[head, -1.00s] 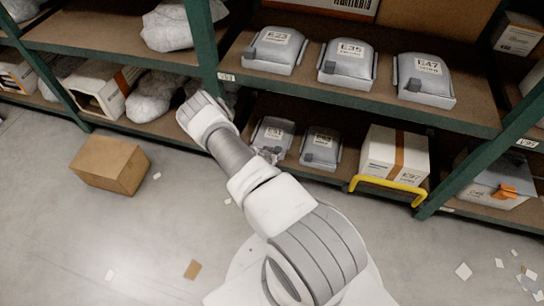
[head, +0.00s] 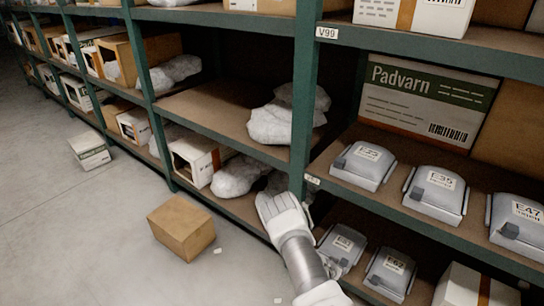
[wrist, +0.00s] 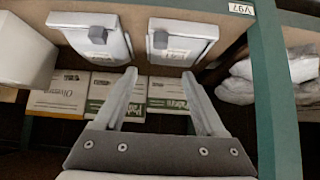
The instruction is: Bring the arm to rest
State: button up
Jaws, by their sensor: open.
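My gripper shows in the wrist view (wrist: 158,105) with its two fingers spread apart and nothing between them. Beyond the fingertips in that view are two grey lidded bins (wrist: 182,40) on a shelf, apart from the fingers. In the head view my white and grey arm reaches up from the bottom towards the green rack post; the gripper itself is hidden there behind the arm. Grey bins labelled E35 (head: 436,192) and E47 (head: 518,222) sit on the middle shelf, right of the arm. More grey bins (head: 390,272) sit on the lower shelf beside the arm.
A green rack post (head: 303,110) stands close to the arm. A cardboard box (head: 181,228) lies on the floor left of the arm, with a white carton (head: 90,151) farther back. The floor at left is mostly clear.

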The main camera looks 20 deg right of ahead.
jog(key=w+a+r+n+y, duration=0.15)
jog(key=w+a+r, duration=0.35)
jog(key=r, duration=0.9)
jog(key=w+a+r+m+y, duration=0.1)
jog(key=w+a+r+y, duration=0.15)
jog(key=a+r, duration=0.8)
jog(key=s+a+r+n+y, duration=0.1)
jog(key=s+a+r+n, duration=0.3)
jog(key=r, duration=0.6)
jog(key=s+a+r+y, duration=0.1)
jog(key=s+r, duration=0.5)
jog(key=r, duration=0.4)
jog(key=s+a+r+n+y, duration=0.1)
jog(key=s+a+r+n, duration=0.2)
jog(key=r, duration=0.6)
jog(key=s+a+r+n, duration=0.1)
jog(key=s+r, duration=0.2)
jog(key=s, duration=0.7)
jog(key=s+a+r+n, duration=0.2)
jog(key=s, duration=0.7)
notch_tip(320, 180, up, 21)
jog(key=p, duration=2)
jog(key=shift+s+f, duration=0.2)
jog(key=shift+s, duration=0.05)
jog(key=shift+d, duration=0.2)
